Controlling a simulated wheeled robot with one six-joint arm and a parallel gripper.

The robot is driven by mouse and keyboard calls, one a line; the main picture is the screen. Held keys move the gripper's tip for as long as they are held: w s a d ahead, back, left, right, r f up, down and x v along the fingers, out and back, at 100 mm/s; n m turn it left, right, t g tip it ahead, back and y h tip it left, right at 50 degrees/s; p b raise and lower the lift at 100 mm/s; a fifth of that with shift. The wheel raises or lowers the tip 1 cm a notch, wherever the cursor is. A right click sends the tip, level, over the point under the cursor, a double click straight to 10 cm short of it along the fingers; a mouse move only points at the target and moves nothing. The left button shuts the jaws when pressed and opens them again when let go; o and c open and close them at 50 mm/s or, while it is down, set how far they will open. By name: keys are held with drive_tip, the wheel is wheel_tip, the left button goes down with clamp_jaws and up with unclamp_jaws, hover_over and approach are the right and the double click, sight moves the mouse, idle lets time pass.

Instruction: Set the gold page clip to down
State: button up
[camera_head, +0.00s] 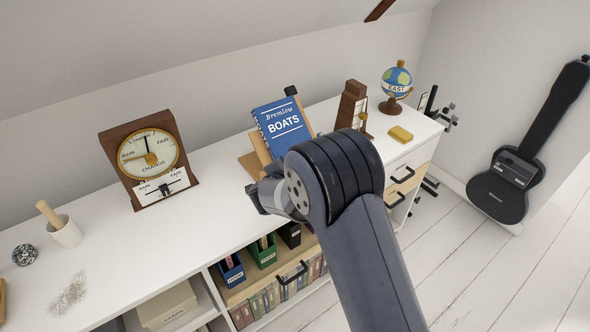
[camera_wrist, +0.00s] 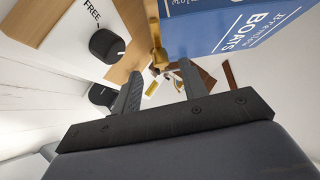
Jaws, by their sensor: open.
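The blue book (camera_head: 283,128) marked "Bremlow BOATS" leans on a wooden book stand (camera_head: 250,163) on the white desk. The book fills the upper right of the wrist view (camera_wrist: 245,28). A gold piece (camera_wrist: 160,58), which looks like the page clip, shows beside the book's edge in the wrist view; its setting is hard to tell. I cannot make it out in the head view, where my arm covers the stand's front. My gripper (camera_wrist: 162,88) is open, its fingers pointing toward the gold piece with nothing seen held. It also shows in the head view (camera_head: 262,196), in front of the stand.
A black knob (camera_wrist: 107,45) beside the word "FREE" sits on the stand, left of my fingers in the wrist view. A barometer (camera_head: 150,157) stands left; a brown wooden device (camera_head: 351,107), a globe (camera_head: 397,80) and a yellow block (camera_head: 400,134) stand right.

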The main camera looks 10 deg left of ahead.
drive_tip(key=v, duration=0.7)
drive_tip(key=shift+w, duration=0.1)
drive_tip(key=x, duration=1.1)
drive_tip(key=shift+f, duration=0.1)
drive_tip(key=shift+s+p, duration=0.25)
drive_tip(key=shift+p, duration=0.05)
